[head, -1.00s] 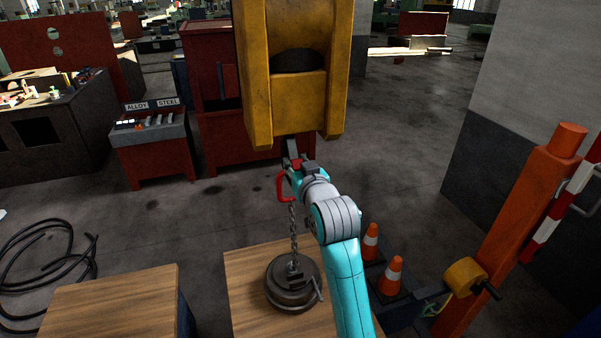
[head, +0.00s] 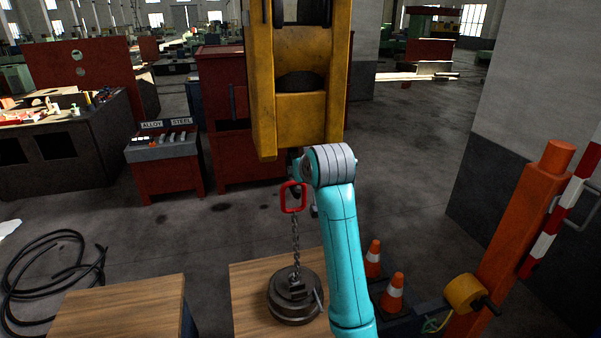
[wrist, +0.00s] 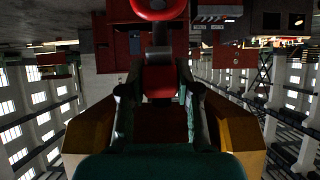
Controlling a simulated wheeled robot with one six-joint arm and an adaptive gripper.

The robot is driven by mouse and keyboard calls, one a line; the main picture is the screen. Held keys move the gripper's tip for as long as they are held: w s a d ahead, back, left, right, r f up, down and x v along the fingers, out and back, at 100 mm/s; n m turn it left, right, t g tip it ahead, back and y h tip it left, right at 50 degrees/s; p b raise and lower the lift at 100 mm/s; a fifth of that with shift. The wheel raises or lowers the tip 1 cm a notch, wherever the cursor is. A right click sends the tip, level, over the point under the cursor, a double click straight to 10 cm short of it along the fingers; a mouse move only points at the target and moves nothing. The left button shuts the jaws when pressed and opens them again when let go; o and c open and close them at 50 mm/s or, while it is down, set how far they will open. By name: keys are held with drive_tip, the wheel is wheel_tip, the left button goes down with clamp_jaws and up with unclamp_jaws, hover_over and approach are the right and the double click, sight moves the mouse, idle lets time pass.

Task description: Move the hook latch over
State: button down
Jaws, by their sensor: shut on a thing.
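The yellow hook block (head: 300,118) hangs at the centre of the head view. The hook under it is mostly hidden by my arm. In the wrist view a red part that looks like the hook latch (wrist: 160,82) sits between my gripper's fingers (wrist: 159,92), which are shut on it. A red piece (wrist: 158,8), probably the ring or the hook, shows just beyond it. In the head view my gripper is largely hidden behind my wrist, just below the block. A red ring (head: 293,197) stands at the top of a chain (head: 296,240).
The chain runs down to a round dark weight (head: 296,297) on a wooden top (head: 250,302). Two orange cones (head: 392,295) and an orange post (head: 520,235) stand at the right. A second wooden top (head: 120,308) is at the left. Open floor lies behind.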

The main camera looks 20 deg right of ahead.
idle(0.4)
drive_tip(key=c, duration=0.8)
unclamp_jaws()
drive_tip(key=v, duration=1.2)
